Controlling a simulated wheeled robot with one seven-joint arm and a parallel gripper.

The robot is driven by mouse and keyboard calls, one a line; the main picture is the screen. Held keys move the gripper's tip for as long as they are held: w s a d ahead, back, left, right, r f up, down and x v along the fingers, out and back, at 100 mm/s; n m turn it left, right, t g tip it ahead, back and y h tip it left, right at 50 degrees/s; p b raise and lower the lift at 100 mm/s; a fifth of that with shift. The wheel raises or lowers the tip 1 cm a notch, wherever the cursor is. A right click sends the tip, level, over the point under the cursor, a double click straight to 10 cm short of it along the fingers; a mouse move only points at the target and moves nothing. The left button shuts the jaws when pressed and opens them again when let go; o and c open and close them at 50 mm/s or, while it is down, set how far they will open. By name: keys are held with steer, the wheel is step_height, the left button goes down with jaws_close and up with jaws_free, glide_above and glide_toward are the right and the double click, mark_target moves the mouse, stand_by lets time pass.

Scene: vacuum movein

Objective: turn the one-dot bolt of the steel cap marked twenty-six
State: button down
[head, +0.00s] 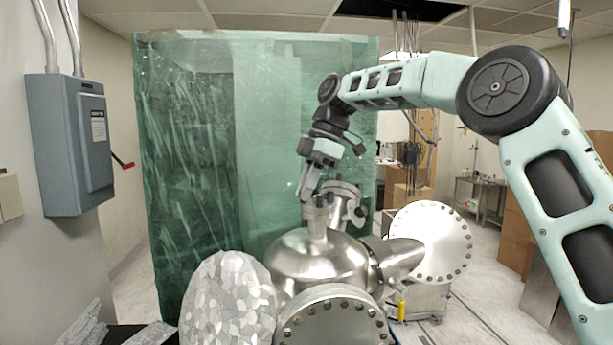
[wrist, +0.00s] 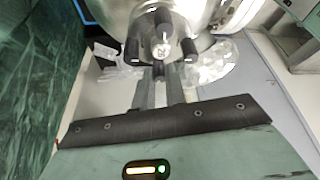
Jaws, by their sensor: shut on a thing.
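My gripper (head: 309,188) reaches down to a small steel cap (head: 316,204) on top of a shiny steel chamber (head: 315,259). In the wrist view, my gripper's two fingers (wrist: 159,76) are close together at the near edge of the cap (wrist: 152,33). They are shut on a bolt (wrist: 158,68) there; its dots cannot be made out. Two other dark-ended bolts stand to the left (wrist: 133,50) and right (wrist: 189,49). A round pale knob (wrist: 163,50) sits between them, with a mark too small to read.
A second capped port (head: 345,192) stands close to the right. Large bolted flanges are at the front (head: 333,322) and right (head: 430,242). A green translucent sheet (head: 195,160) stands behind. A faceted silvery lump (head: 228,302) is at front left.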

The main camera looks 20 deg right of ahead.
steer(key=shift+w+n+g+h+p, duration=0.1)
steer(key=shift+n+g+h+p, duration=0.4)
steer(key=shift+n, duration=1.7)
steer(key=shift+g, duration=0.3)
steer(key=c, duration=1.4)
jaws_free()
steer(key=shift+c, duration=0.2)
steer(key=shift+r, duration=0.15)
steer(key=v, duration=0.7)
steer(key=shift+d, duration=0.2)
